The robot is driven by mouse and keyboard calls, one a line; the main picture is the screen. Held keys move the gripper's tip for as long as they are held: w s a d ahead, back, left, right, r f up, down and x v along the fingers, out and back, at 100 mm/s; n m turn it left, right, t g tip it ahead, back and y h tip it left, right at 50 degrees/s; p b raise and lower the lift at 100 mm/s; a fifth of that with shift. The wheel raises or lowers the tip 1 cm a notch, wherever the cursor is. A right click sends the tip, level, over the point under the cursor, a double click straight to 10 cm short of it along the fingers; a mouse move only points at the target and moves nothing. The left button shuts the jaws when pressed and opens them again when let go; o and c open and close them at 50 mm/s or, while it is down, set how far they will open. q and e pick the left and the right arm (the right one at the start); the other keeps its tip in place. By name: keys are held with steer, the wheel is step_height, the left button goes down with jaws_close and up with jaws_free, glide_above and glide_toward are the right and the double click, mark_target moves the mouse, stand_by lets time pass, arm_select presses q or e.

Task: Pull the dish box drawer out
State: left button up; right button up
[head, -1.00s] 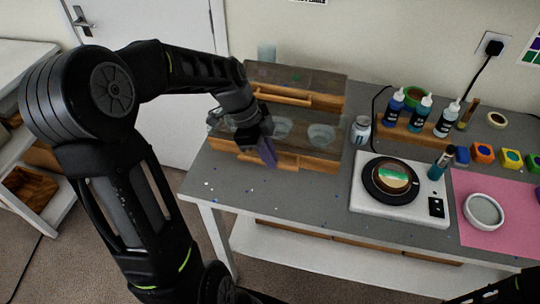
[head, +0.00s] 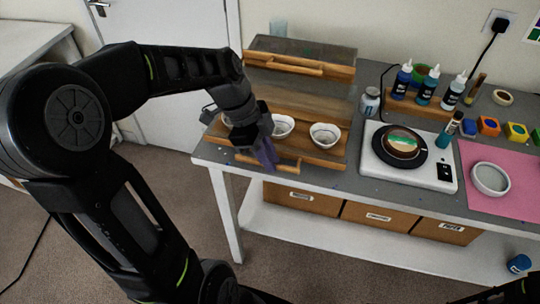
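The dish box (head: 300,46) stands at the back left of the grey table, with a wooden bar handle on its upper front. Its wooden drawer (head: 300,100) is pulled well out towards me, its floor bare at the back. The fingers hide part of the handle. My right gripper is out of view; only a dark piece of that arm shows at bottom right.
A small jar (head: 370,101) stands close to the drawer's right side. Bottles (head: 427,86) stand behind the scale. A pink mat (head: 500,178) lies at the right.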

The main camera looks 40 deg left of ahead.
arm_select(q)
steer(key=o, duration=0.4)
steer(key=shift+s, duration=0.15)
steer(key=shift+a+r, duration=0.2)
steer(key=shift+r, duration=0.25)
steer(key=b+v, duration=0.1)
steer(key=v, duration=0.5)
steer(key=shift+s+a+r, duration=0.1)
steer(key=shift+a+r, duration=0.05)
steer(key=shift+r, duration=0.2)
